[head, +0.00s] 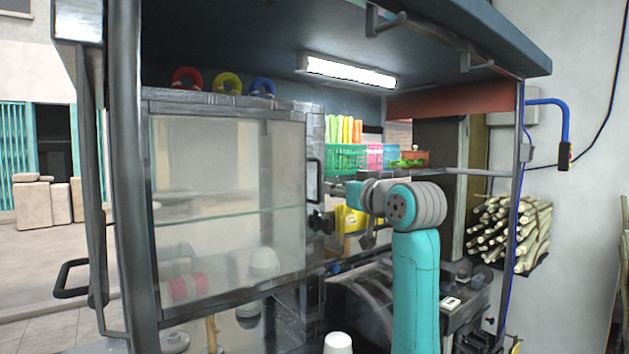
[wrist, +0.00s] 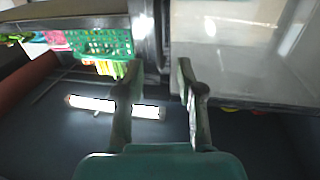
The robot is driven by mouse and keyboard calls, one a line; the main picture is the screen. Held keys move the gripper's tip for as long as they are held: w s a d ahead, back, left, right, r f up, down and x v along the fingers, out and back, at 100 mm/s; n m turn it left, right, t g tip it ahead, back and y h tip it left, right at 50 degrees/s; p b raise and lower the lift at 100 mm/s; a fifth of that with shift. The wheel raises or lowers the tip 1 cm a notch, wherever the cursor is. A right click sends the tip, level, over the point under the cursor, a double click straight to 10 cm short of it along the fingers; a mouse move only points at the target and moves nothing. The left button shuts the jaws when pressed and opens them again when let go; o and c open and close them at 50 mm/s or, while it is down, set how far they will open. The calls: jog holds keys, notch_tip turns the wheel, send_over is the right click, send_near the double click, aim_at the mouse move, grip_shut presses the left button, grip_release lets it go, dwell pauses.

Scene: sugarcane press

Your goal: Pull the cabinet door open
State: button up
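The cabinet door (head: 230,200) is a large glass pane in a grey metal frame and looks shut in the head view. Its handle (head: 315,180) is an upright dark bracket on the right side of the frame. In the wrist view the door (wrist: 240,55) fills the upper right. My gripper (wrist: 157,70) is open, with its two fingers apart and nothing clearly held. The grey upright edge beside the door shows between and beyond the fingertips. I cannot tell whether the handle lies between them. In the head view my arm reaches in from the right, and its fingers are hard to make out.
A green basket (head: 345,158) stands on a shelf right of the door. A lit tube lamp (head: 350,72) hangs under the roof. Red, yellow and blue rings (head: 228,83) sit on the cabinet top. A white cup (head: 338,343) stands low in front. Cane bundles (head: 507,232) lie at right.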

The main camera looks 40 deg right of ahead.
aim_at(320, 179)
jog(key=w, duration=0.3)
jog(key=w+d, duration=0.1)
jog(key=w, duration=0.3)
jog(key=w+d+r, duration=0.1)
jog(key=w, duration=0.2)
jog(key=shift+w, duration=0.3)
grip_shut()
